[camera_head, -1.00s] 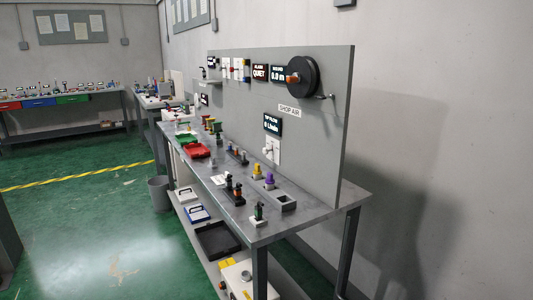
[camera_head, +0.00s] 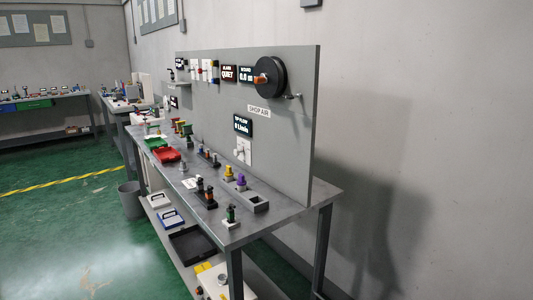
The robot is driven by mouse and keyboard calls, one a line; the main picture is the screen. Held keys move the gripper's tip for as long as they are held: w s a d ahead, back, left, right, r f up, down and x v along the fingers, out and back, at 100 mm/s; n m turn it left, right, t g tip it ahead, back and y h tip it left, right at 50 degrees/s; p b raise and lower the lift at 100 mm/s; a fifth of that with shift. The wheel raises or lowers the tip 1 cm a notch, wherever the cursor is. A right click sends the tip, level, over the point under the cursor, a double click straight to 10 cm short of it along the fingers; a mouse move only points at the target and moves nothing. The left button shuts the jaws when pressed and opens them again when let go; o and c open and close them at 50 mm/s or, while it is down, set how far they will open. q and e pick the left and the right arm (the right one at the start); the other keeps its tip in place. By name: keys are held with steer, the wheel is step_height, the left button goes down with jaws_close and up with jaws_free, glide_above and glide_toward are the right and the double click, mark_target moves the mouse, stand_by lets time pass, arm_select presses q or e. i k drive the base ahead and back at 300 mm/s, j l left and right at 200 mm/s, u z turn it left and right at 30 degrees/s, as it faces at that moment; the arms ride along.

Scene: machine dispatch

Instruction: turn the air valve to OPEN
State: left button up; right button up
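A grey panel stands on the workbench and carries a "SHOP AIR" label (camera_head: 259,111). Below the label is a small dark display (camera_head: 243,126), apparently a flow readout. Under that display is a white plate with a small white knob or lever (camera_head: 241,151), which looks like the air valve; its setting is too small to read. To the right of the label a small metal fitting (camera_head: 294,97) sticks out below a black reel (camera_head: 271,77) with an orange part. Neither of my grippers is in view.
A black tray (camera_head: 192,245) lies on the lower shelf. A grey bin (camera_head: 130,199) stands at left. The green floor in front is clear.

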mark_target(237, 152)
steer(key=i+j+z, duration=0.15)
steer(key=j+z, duration=0.15)
steer(key=i+j+z, duration=0.1)
steer(key=j+z, duration=0.2)
steer(key=i+j+z, duration=0.1)
steer(key=j+z, duration=0.2)
